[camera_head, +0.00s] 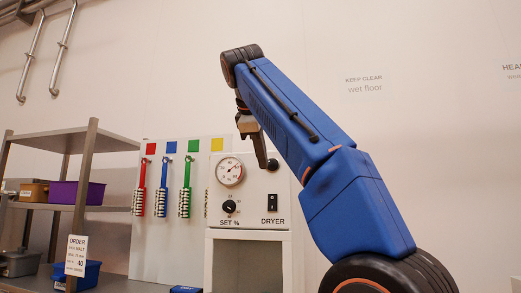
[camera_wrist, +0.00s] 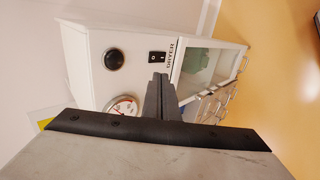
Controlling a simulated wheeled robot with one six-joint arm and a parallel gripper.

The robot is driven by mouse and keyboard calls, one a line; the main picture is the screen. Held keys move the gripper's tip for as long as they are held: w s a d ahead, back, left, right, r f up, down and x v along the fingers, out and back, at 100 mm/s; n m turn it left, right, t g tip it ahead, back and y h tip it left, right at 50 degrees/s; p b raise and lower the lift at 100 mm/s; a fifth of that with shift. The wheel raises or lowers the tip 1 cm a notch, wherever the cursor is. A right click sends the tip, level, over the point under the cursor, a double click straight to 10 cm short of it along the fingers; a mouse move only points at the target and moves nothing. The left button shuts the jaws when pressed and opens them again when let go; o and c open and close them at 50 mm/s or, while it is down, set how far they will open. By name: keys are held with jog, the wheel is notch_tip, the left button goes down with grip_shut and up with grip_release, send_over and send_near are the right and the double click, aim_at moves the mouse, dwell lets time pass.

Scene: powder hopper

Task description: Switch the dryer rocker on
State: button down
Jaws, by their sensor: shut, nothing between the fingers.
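The dryer rocker (camera_head: 272,203) is a small black switch on the white panel, above the word DRYER. It also shows in the wrist view (camera_wrist: 157,57), with the two marks on its face turned sideways. I cannot tell for sure which side is pressed. My gripper (camera_head: 272,164) is shut and empty, pointing down in front of the panel's upper part. In the wrist view its closed fingers (camera_wrist: 160,80) end just short of the rocker in the picture. I see no contact with the rocker.
A round gauge (camera_head: 230,171) and a black SET % knob (camera_head: 229,206) are left of the rocker. Coloured brushes (camera_head: 162,188) hang further left, beside a shelf with bins (camera_head: 76,194). Another round black part (camera_wrist: 114,60) is on the panel in the wrist view.

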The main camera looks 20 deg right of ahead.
jog(key=shift+v, duration=1.5)
notch_tip(320, 180, down, 6)
jog(key=shift+w+d, duration=0.35)
jog(key=shift+w, duration=0.05)
send_near(272, 209)
notch_tip(272, 209, down, 3)
jog(key=shift+w+d+f, duration=0.15)
jog(key=shift+w+d, duration=0.25)
jog(key=shift+w, duration=0.1)
jog(key=shift+w+d+f, duration=0.2)
jog(key=shift+w+d, duration=0.25)
jog(key=shift+w+d+f, duration=0.1)
jog(key=shift+w+d, duration=0.4)
jog(key=shift+w, duration=0.2)
